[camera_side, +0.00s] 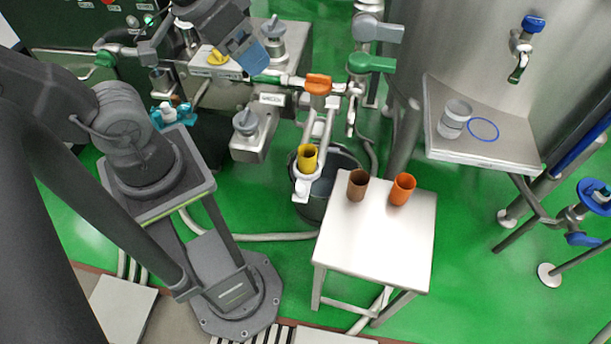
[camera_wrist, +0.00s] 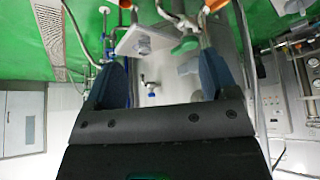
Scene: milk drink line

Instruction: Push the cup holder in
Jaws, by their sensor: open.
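A pale cup holder (camera_side: 301,186) stands out over a dark bucket in the side view, below the pipes with the orange handle. A yellow cup (camera_side: 308,156) sits at the holder. My gripper (camera_side: 252,58) is at the top of the side view, up and to the left of the holder and apart from it. In the wrist view its two blue fingers (camera_wrist: 160,78) are spread apart with nothing between them. I cannot make out the holder in the wrist view.
A white table (camera_side: 385,235) carries a brown cup (camera_side: 357,184) and an orange cup (camera_side: 403,188). A metal shelf (camera_side: 500,140) at right holds a clear cup (camera_side: 454,118) and a blue ring (camera_side: 483,128). Pipes with an orange valve handle (camera_side: 318,84) and a green one (camera_side: 372,64) crowd the middle.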

